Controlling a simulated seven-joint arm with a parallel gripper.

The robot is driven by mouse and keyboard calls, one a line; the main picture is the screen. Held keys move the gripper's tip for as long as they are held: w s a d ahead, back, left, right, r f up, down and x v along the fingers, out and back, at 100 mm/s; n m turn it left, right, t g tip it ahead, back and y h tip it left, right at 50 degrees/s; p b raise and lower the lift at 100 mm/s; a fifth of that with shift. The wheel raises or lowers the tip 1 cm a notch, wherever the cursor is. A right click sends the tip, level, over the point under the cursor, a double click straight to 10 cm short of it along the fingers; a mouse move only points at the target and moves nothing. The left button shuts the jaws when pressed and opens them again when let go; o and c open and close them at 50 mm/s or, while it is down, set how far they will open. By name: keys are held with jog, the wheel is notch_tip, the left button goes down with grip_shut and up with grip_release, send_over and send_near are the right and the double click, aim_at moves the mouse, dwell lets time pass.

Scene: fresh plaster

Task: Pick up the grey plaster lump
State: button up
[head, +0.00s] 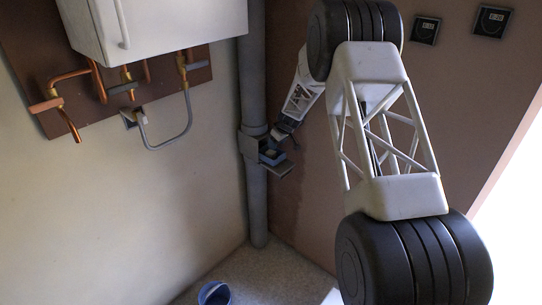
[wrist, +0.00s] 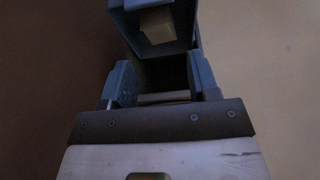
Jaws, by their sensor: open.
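A small pale grey-beige lump (wrist: 157,25) sits inside a blue open box (wrist: 128,22) at the top of the wrist view. It looks blocky; I take it for the plaster lump. My gripper (wrist: 162,78) is open, its two blue fingers apart, with no lump between them. The box lies just beyond the fingertips. In the head view my gripper (head: 281,138) is at the grey pipe, close above the small blue box (head: 272,158). The lump is too small there to make out its shape.
A grey vertical pipe (head: 256,205) runs down the corner, with a small grey bracket (head: 248,145) beside the box. A white wall unit (head: 165,25) and copper pipes (head: 60,104) are at left. A blue bucket (head: 214,293) stands on the floor. The middle left wall is bare.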

aim_at(271, 152)
jog(key=shift+x, duration=1.3)
jog(key=shift+a+f, duration=0.1)
jog(key=shift+x, duration=2.45)
jog(key=c, duration=0.7)
jog(key=shift+w, duration=0.1)
notch_tip(271, 152, up, 18)
